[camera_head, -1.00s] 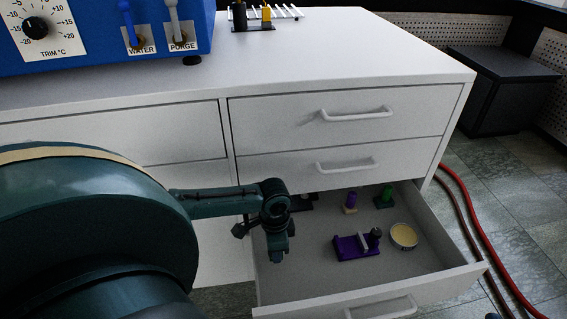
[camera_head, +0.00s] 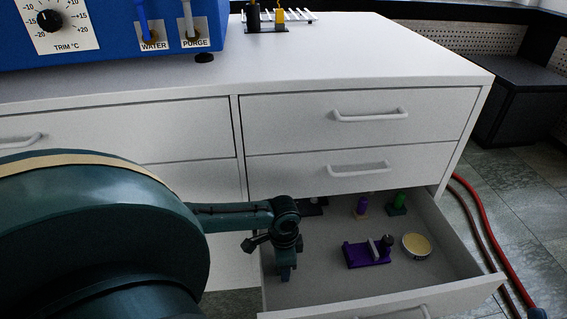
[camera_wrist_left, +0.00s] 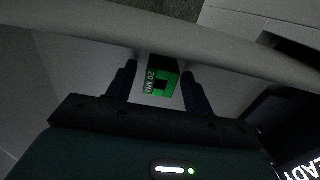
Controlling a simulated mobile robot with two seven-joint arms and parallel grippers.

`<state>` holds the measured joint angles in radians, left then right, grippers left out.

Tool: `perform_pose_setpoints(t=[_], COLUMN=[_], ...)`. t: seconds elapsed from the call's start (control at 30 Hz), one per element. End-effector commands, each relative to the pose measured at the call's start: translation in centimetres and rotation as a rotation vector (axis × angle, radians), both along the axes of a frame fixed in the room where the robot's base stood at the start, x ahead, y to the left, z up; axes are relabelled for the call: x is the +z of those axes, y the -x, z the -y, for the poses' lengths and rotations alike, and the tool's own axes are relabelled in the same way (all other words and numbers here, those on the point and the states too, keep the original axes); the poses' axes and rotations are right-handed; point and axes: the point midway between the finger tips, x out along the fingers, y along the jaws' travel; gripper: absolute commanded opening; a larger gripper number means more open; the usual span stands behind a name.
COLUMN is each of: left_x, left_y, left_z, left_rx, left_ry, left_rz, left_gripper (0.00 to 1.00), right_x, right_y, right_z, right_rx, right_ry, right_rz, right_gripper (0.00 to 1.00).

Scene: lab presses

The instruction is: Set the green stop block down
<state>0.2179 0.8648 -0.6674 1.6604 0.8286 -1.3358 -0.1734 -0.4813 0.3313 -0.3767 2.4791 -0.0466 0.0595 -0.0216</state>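The green stop block (camera_wrist_left: 161,78), marked "20 MM", sits between the fingers of my left gripper (camera_wrist_left: 159,72) in the left wrist view. In the head view my left gripper (camera_head: 285,272) points down at the left side of the open drawer (camera_head: 330,285). The block cannot be made out there. My right gripper is in neither view.
The white cabinet top (camera_head: 330,60) is mostly clear. A blue machine (camera_head: 105,40) stands at the left.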

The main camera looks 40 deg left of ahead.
Motion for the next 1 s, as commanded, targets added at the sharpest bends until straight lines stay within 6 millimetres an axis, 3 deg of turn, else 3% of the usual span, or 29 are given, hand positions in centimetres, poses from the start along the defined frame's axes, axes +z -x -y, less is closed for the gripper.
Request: perform_pose_setpoints(t=[0.33,0.5,0.73,1.0], left_x=[0.9,4.2,9.2,12.1], left_y=[0.0,-0.1,-0.1,0.0], left_z=[-0.1,-0.1,0.0,0.0], left_rx=[0.0,-0.001,-0.001,0.001], left_ry=[-0.001,-0.002,-0.001,0.0], left_rz=[0.001,0.003,0.002,0.0], left_gripper=[0.52,0.52,0.52,0.52], right_x=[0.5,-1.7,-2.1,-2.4], right_y=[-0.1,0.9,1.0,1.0], right_z=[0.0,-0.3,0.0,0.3], right_rx=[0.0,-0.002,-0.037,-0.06], right_ry=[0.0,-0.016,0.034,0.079], right_rz=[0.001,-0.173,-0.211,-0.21], right_gripper=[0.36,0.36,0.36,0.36])
